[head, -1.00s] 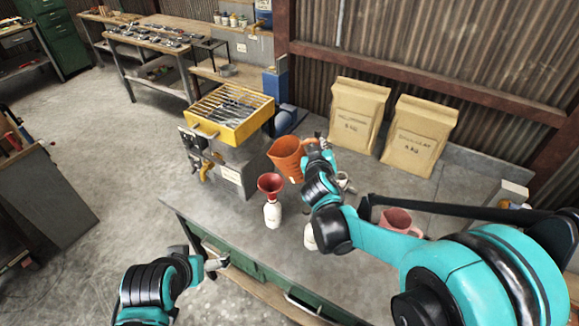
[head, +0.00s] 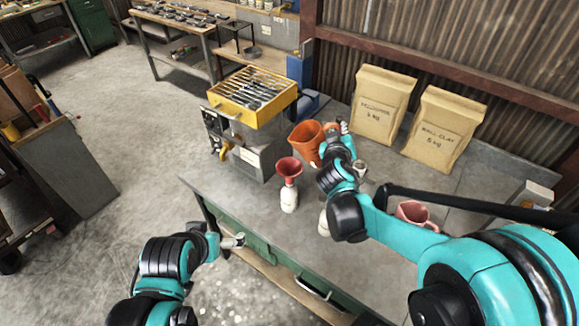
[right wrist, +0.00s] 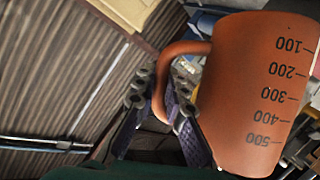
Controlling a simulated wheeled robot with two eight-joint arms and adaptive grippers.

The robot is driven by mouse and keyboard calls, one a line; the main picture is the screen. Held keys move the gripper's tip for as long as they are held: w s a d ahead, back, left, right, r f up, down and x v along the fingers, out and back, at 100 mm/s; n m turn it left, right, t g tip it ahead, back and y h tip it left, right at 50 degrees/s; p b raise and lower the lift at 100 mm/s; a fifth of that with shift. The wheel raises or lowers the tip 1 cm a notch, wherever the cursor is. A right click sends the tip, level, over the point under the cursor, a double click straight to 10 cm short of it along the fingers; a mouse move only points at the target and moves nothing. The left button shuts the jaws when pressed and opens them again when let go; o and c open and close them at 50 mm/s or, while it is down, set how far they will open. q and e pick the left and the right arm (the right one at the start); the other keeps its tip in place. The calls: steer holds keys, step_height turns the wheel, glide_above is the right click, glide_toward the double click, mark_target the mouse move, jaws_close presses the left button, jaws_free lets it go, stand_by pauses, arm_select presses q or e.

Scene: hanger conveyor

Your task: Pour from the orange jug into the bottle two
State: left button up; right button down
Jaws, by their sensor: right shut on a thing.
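The orange jug (head: 304,144) is at the far middle of the workbench, left of my right gripper (head: 337,130). In the right wrist view the jug (right wrist: 255,95) fills the right side, with its measuring marks upside down to that camera. My right gripper (right wrist: 160,105) is shut on its handle. A white bottle (head: 289,200) with a red funnel (head: 289,169) in its neck stands in front of the jug. Another pale bottle (head: 323,222) is partly hidden by my right arm. I cannot tell which is bottle two. My left gripper (head: 234,241) is low beside the bench's front edge; its opening is unclear.
A yellow-topped grill box (head: 250,95) stands left of the jug. Two paper sacks (head: 382,103) lean on the wall behind. A pinkish mug (head: 412,212) sits to the right, partly behind my arm. The bench's left front is clear.

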mark_target(331, 125)
steer(key=shift+a+r+n+t+h+b, duration=0.25)
steer(key=shift+r+n+h+b, duration=0.2)
steer(key=shift+r+n, duration=0.35)
stand_by(1.4)
steer(key=shift+s+a+r+n+t+h+b, duration=0.1)
steer(key=shift+a+r+n+t+h+b, duration=0.25)
steer(key=shift+n, duration=0.45)
stand_by(0.8)
steer(key=shift+s+a+r+n+t+b, duration=0.1)
steer(key=shift+a+n+t+b, duration=0.15)
steer(key=shift+a+n+b, duration=0.2)
steer(key=shift+s+a+r+n+t+b, duration=0.1)
steer(key=shift+a+n+t+b, duration=0.2)
steer(key=shift+n+b, duration=0.25)
stand_by(1.3)
steer(key=shift+a+f+n+h+b, duration=0.1)
steer(key=shift+a+n+h+b, duration=0.2)
steer(key=shift+a+n+b, duration=0.55)
stand_by(1.0)
